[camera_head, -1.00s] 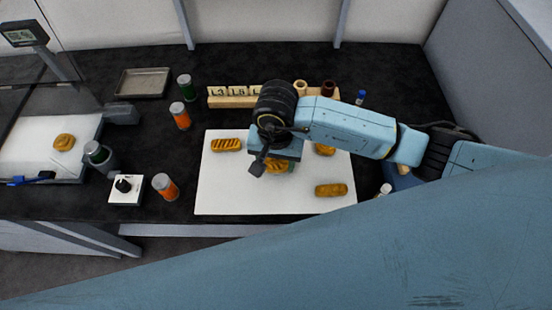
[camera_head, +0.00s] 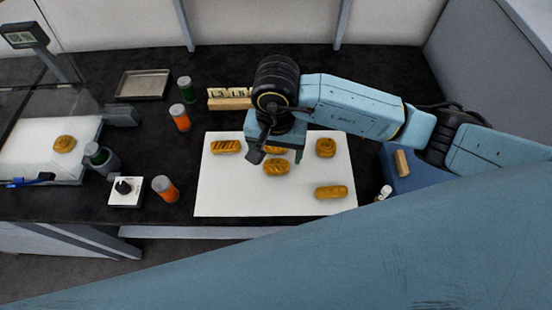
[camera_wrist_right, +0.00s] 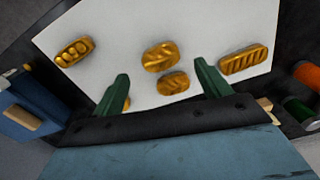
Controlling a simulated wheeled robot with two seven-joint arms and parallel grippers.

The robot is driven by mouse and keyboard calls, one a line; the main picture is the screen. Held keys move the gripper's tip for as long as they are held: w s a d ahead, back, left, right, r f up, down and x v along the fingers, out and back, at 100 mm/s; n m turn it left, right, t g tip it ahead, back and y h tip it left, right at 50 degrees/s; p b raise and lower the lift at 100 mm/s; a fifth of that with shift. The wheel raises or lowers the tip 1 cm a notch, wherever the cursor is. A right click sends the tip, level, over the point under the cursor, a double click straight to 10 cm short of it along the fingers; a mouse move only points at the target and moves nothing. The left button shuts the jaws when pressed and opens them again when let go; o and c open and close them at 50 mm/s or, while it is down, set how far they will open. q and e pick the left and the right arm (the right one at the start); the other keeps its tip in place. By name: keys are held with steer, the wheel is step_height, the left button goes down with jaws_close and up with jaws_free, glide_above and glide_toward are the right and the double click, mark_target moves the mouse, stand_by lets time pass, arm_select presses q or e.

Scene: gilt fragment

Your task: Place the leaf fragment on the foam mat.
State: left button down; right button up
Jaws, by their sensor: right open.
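A gold-brown piece with slanting, leaf-like ridges (camera_head: 276,167) lies flat on the white mat (camera_head: 225,195); I take these as the leaf fragment and the foam mat. My right gripper (camera_head: 277,156) is open and empty above the mat, just behind this piece. In the right wrist view the leaf-like piece (camera_wrist_right: 160,56) lies beyond and between the two green fingers (camera_wrist_right: 161,72), apart from them. A smaller gold piece (camera_wrist_right: 172,83) lies beside it, nearer the gripper. My left gripper is not in view.
Other pieces on the mat are a striped one (camera_head: 227,146), a round one (camera_head: 325,147) and a long one (camera_head: 331,191). A blue block (camera_head: 405,180) with a tan piece stands at right. Orange (camera_head: 165,188) and green (camera_head: 185,88) jars stand left. The mat's front left is bare.

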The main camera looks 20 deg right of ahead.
mark_target(276, 166)
step_height(276, 166, up, 7)
steer(key=shift+f, duration=0.15)
steer(key=shift+s, duration=0.1)
stand_by(0.5)
